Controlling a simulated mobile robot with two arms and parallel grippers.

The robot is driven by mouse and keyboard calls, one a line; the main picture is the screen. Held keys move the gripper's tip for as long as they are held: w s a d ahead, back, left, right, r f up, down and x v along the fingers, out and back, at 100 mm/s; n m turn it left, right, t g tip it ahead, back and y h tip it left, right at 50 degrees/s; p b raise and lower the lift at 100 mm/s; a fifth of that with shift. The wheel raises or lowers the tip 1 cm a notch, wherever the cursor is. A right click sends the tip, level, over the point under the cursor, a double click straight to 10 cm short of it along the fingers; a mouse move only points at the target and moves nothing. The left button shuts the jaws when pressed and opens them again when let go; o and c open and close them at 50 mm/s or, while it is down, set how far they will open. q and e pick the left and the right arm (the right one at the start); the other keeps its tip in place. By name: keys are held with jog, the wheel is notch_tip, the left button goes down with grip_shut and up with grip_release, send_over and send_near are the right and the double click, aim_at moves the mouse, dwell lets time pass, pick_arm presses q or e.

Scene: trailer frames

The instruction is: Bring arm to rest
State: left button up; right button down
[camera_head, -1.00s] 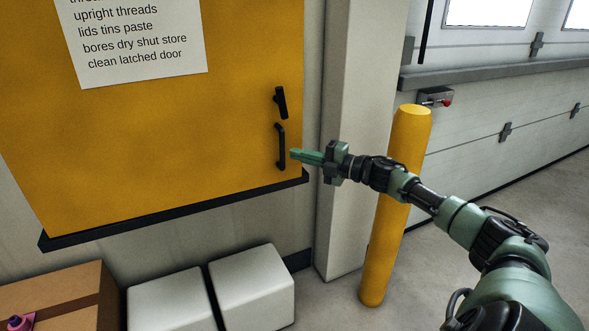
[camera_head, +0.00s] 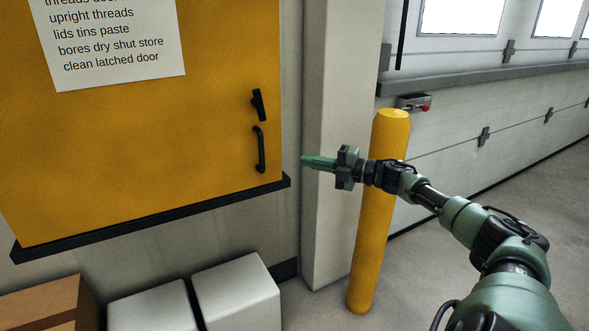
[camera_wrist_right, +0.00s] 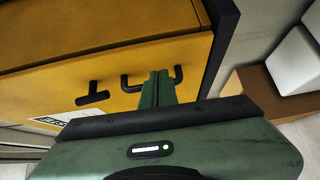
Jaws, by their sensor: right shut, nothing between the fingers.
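My right gripper (camera_head: 305,161) is shut and empty in the head view, with its green fingers together and pointing left. It is apart from the yellow cabinet (camera_head: 150,130), to the right of its black handle (camera_head: 260,150). A black latch (camera_head: 258,104) sits above that handle. The wrist view shows the shut fingers (camera_wrist_right: 159,76) in front of the handle (camera_wrist_right: 130,82), partly covering it, with the latch (camera_wrist_right: 92,95) to the left. The cabinet door looks closed. My left gripper is not in view.
A yellow post (camera_head: 372,230) stands behind my right forearm, beside a pale pillar (camera_head: 330,230). White boxes (camera_head: 237,300) and a cardboard box (camera_head: 45,303) lie below the cabinet. Open grey floor (camera_head: 420,270) lies at right.

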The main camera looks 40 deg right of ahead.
jog(key=s+d+f+m+h, duration=0.2)
jog(key=f+m+h, duration=0.15)
jog(key=f, duration=0.85)
jog(key=s+d+f+m+h, duration=0.2)
jog(key=f+m, duration=0.3)
jog(key=f, duration=0.7)
jog(key=s+a+f+m+g+h, duration=0.1)
jog(key=s+a+f+m+g, duration=0.15)
jog(key=f, duration=0.55)
jog(key=s+a+f+m+g+h, duration=0.1)
jog(key=s+a+f, duration=0.1)
jog(key=s+f, duration=0.35)
jog(key=s+a+f+m+g+h, duration=0.1)
jog(key=s+a+f+m, duration=0.1)
jog(key=f, duration=0.8)
jog(key=s+a+f+m+g, duration=0.45)
jog(key=s+a+f, duration=0.75)
jog(key=s+f, duration=0.4)
jog(key=s+a+f+m+g, duration=0.1)
jog(key=s+a+f+g, duration=0.2)
jog(key=s+a, duration=0.7)
jog(key=s+a+f+g+y, duration=0.1)
jog(key=s+a+f+g, duration=0.2)
jog(key=s+a, duration=0.6)
notch_tip(320, 180, down, 2)
jog(key=shift+s+a+f+m, duration=0.25)
jog(key=shift+s+a+m, duration=0.15)
jog(key=shift+s, duration=0.8)
